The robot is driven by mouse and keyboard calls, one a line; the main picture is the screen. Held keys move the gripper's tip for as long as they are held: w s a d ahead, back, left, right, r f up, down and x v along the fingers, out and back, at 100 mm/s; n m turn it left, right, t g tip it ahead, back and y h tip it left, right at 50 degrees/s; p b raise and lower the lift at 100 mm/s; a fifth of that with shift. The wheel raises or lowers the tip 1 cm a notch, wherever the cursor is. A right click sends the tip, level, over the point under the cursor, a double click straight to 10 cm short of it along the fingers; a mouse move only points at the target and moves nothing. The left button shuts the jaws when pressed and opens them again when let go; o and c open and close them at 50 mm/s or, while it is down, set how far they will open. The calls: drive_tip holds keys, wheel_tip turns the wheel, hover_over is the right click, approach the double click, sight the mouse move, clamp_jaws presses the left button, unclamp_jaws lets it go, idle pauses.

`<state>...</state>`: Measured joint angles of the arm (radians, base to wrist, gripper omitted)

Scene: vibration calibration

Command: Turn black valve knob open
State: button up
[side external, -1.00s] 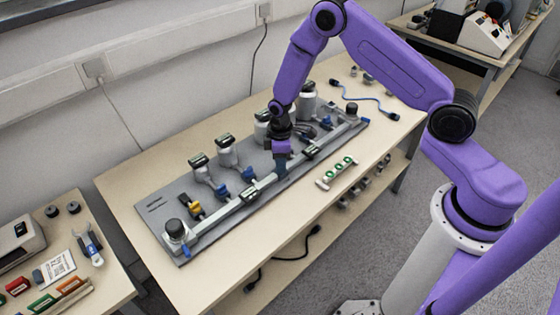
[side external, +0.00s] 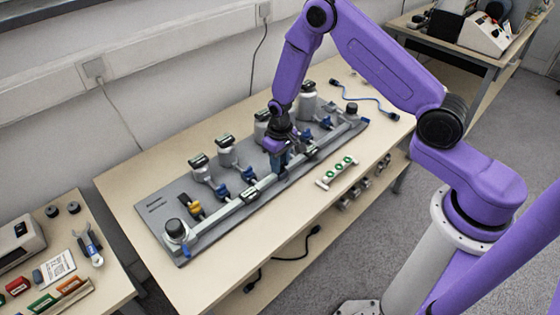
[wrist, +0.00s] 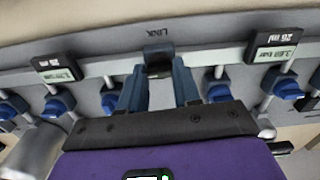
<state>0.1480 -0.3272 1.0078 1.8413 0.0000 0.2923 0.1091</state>
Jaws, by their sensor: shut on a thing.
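A black valve knob (wrist: 158,52) sits on the grey panel beside the word LINK in the wrist view. My gripper (wrist: 158,70) has its two blue fingers on either side of it, shut on the knob. In the side external view my gripper (side external: 278,163) reaches down to the middle of the long rail on the grey panel (side external: 160,207). There the knob is hidden behind the fingers.
Several blue valve handles (wrist: 59,103) line the rail, with digital displays (wrist: 275,45) close on both sides. White canisters (side external: 226,152) stand behind. A small strip with green rings (side external: 337,172) lies in front on the bench.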

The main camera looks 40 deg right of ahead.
drive_tip(key=shift+m, duration=0.5)
drive_tip(key=o, duration=1.1)
drive_tip(key=shift+c, duration=0.2)
drive_tip(key=shift+r, duration=0.1)
wheel_tip(320, 180, up, 17)
drive_tip(key=shift+r, duration=0.15)
